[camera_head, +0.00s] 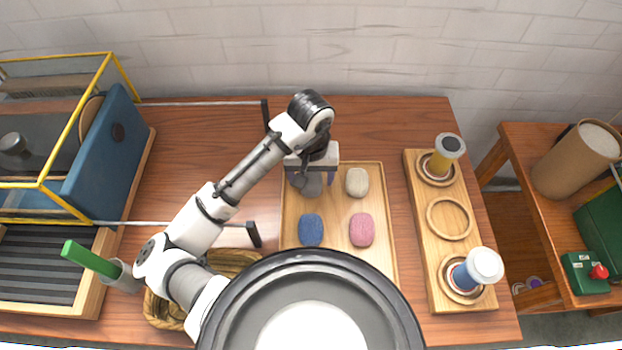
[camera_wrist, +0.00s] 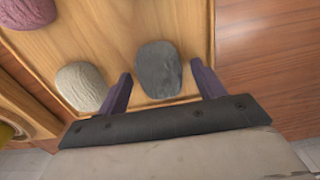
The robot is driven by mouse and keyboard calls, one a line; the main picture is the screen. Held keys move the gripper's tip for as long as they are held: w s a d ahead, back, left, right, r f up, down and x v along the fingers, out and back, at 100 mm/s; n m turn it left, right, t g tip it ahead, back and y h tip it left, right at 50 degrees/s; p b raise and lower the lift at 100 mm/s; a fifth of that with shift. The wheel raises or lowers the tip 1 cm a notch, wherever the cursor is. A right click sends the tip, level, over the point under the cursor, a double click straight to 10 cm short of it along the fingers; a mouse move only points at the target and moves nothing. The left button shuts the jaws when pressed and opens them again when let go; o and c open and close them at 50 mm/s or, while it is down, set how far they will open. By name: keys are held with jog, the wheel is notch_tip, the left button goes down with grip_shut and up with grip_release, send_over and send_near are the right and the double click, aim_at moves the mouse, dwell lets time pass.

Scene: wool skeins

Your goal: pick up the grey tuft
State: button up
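The grey tuft (camera_wrist: 159,70) lies on the wooden tray (camera_wrist: 112,42) in the wrist view, between the two purple fingers of my gripper (camera_wrist: 162,86). The fingers are apart, with a gap visible on both sides of the tuft. In the head view the grey tuft (camera_head: 311,186) is partly hidden under my gripper (camera_head: 310,180), at the tray's back left. A cream tuft (camera_head: 357,182), a blue tuft (camera_head: 311,230) and a pink tuft (camera_head: 361,230) lie on the same tray. The cream tuft also shows left of the gripper in the wrist view (camera_wrist: 82,87).
A wooden board (camera_head: 436,243) right of the tray holds a yellow spool (camera_head: 444,152), an empty ring (camera_head: 449,218) and a blue spool (camera_head: 472,273). A wicker basket (camera_head: 232,262) sits front left. A yellow-framed machine (camera_head: 75,120) stands at left. Bare table lies behind the tray.

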jog(key=c, duration=0.8)
jog(key=shift+c, duration=0.2)
jog(key=shift+r, duration=0.15)
